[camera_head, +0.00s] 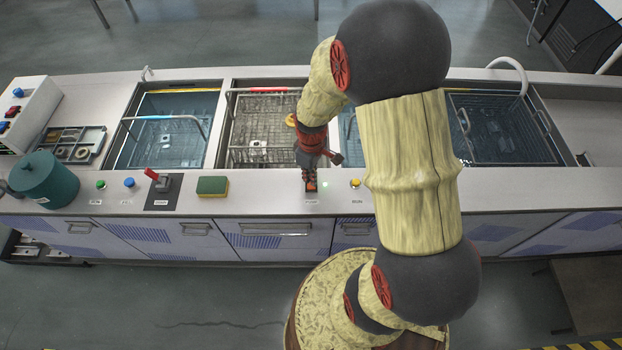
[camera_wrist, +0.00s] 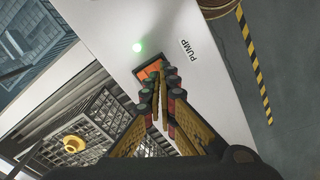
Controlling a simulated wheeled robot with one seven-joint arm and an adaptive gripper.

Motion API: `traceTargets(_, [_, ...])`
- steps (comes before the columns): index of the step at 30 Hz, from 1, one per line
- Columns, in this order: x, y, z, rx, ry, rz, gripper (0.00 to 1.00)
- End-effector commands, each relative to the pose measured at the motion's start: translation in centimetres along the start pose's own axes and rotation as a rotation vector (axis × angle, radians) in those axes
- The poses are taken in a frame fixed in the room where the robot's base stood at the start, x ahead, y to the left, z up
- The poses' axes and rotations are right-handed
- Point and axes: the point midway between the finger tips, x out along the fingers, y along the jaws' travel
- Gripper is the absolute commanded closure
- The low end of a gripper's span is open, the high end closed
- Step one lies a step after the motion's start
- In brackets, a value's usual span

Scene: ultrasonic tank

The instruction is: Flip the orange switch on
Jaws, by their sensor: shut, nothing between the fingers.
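The orange switch (camera_wrist: 150,69) sits on the white front ledge of the tank bench, next to a "PUMP" label, in the wrist view. In the head view the orange switch (camera_head: 311,186) shows just below my fingertips. A green light (camera_wrist: 137,47) is lit beside it; it also shows in the head view (camera_head: 325,184). My gripper (camera_wrist: 160,72) is shut and empty, with its fingertips at the switch and partly covering it. I cannot tell whether they touch it. In the head view my gripper (camera_head: 310,178) points down at the ledge.
A yellow button (camera_head: 355,183) is right of the switch. A sponge (camera_head: 212,186), a red-handled lever (camera_head: 157,180) and a teal pot (camera_head: 45,181) stand to the left. Behind are tanks with wire baskets (camera_head: 262,120). My arm hides part of the bench.

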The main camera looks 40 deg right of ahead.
Motion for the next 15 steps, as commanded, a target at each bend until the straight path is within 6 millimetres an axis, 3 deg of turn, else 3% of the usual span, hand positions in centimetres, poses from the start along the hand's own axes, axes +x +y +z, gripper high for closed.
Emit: traceTargets(15, [-4.0,0.0,0.0,0.0,0.0,0.0,1.0])
